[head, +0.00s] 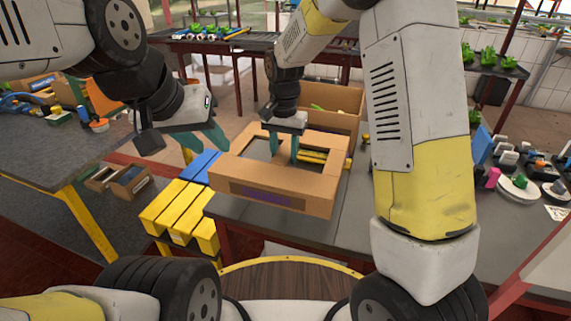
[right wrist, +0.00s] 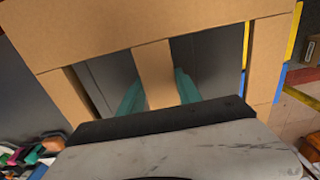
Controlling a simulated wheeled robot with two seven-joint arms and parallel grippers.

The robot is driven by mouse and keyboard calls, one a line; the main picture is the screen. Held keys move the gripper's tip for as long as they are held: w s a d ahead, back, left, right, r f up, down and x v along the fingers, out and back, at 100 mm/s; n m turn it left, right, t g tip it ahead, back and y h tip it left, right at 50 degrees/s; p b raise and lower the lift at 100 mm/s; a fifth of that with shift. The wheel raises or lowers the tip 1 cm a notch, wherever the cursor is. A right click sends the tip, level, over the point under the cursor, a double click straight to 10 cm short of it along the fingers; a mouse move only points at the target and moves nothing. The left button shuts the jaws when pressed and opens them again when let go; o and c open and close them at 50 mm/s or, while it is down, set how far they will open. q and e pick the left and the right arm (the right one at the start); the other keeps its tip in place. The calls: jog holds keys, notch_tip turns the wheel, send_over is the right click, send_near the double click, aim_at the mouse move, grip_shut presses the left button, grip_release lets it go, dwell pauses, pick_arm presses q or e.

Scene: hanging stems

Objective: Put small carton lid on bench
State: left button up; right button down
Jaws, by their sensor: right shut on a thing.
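The small carton lid (head: 308,203) is a brown cardboard piece with a dark purple print on its front wall and openings either side of a central strip. My right gripper (head: 284,152) is shut on that strip, from above. In the right wrist view the teal fingers (right wrist: 158,84) sit on both sides of the lid's strip (right wrist: 152,62). The lid is over the near left part of the grey bench (head: 347,222); I cannot tell whether it touches it. My left gripper (head: 203,142) is empty, fingers apart, just left of the lid.
An open brown carton (head: 335,97) stands behind the lid. Yellow (head: 178,212) and blue blocks lie to its lower left. Plates and small items (head: 518,185) crowd the bench's right side. Another grey table (head: 50,155) stands at left. My right arm hides part of the bench.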

aim_at(284, 153)
jog(key=shift+f, duration=3.5)
jog(key=shift+f, duration=0.15)
jog(key=c, duration=0.8)
grip_release()
jog(key=shift+c, duration=0.2)
notch_tip(284, 153, up, 12)
jog(key=shift+r, duration=0.15)
jog(key=s+d+r+n+t+y, duration=0.2)
jog(key=s+d+r+n+t, duration=0.15)
jog(key=s+d+r, duration=0.95)
jog(key=s+d+t, duration=0.2)
jog(key=s, duration=0.6)
jog(key=shift+s+d+f+n+t, duration=0.15)
jog(key=shift+s+f+n+t, duration=0.15)
jog(key=shift+f+n+t, duration=0.05)
